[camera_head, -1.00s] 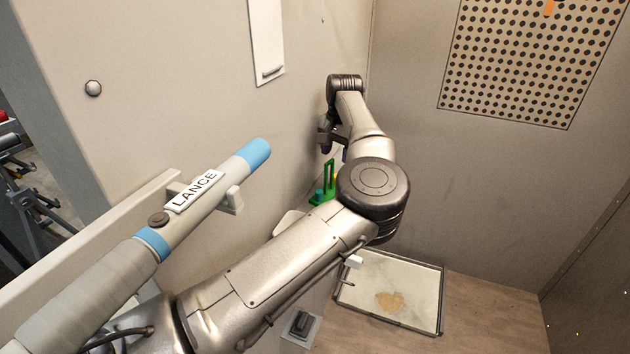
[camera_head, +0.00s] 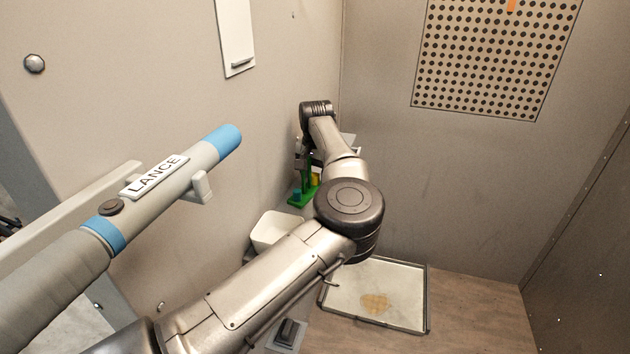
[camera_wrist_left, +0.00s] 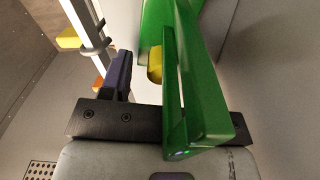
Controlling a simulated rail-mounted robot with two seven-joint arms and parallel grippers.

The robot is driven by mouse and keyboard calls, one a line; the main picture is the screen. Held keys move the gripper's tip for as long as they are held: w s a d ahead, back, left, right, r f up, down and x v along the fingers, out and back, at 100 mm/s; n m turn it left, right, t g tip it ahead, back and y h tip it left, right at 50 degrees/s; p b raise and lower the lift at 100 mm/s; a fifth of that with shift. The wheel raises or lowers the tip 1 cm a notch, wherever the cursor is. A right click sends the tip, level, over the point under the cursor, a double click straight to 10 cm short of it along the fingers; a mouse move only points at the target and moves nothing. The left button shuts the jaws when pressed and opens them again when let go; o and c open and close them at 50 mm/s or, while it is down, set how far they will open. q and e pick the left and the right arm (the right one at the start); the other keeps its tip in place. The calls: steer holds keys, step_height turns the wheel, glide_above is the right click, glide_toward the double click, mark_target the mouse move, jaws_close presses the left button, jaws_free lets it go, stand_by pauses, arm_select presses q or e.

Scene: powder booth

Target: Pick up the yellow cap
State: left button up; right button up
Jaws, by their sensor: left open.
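A yellow cap (camera_head: 315,178) shows partly at the green holder (camera_head: 303,198) by the left wall. In the left wrist view a yellow piece, likely the same cap (camera_wrist_left: 155,64), is partly hidden by the green holder (camera_wrist_left: 205,85). My left gripper (camera_head: 303,158) is at the holder, near the cap, pointing down. It is open. In the wrist view one purple finger shows left of the yellow piece; the other finger is hidden behind the green holder. I cannot tell whether anything touches. My right gripper is out of view.
A lance (camera_head: 165,180) rests on a wall bracket at left. A white bin (camera_head: 275,231) is below the holder. A tray with a tan patch (camera_head: 350,315) lies on the floor. Another yellow block (camera_wrist_left: 70,38) sits on a pale rail. The right floor is clear.

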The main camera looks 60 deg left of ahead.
arm_select(q)
steer(key=shift+c, duration=0.3)
steer(key=shift+c, duration=0.9)
steer(key=c, duration=0.8)
steer(key=shift+o, duration=0.2)
steer(key=shift+r, duration=0.2)
